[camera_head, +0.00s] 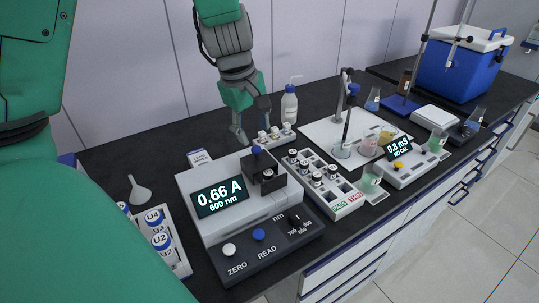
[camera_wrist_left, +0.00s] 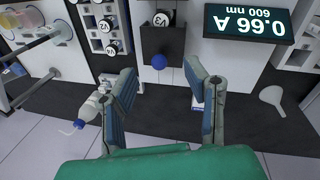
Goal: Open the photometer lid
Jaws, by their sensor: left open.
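The photometer (camera_head: 215,225) is a light grey and dark box on the bench, its display reading 0.66 A at 600 nm. Its small black lid (camera_head: 255,163) carries a blue knob (camera_head: 256,150) and appears raised at the back of the sample well. A capped vial (camera_head: 267,174) shows in front of the lid. In the left wrist view the blue knob (camera_wrist_left: 158,62) lies between and just beyond the open fingertips. My left gripper (camera_head: 250,125) is open and empty behind the photometer. Contact with the lid is not visible. My right gripper is out of view.
A vial rack (camera_head: 318,180) stands close to the photometer's right. A wash bottle (camera_head: 289,104) stands behind it. A rack of labelled vials (camera_head: 173,252) and a white funnel (camera_head: 139,191) are at left. The dark bench (camera_head: 110,160) is clear at the back left.

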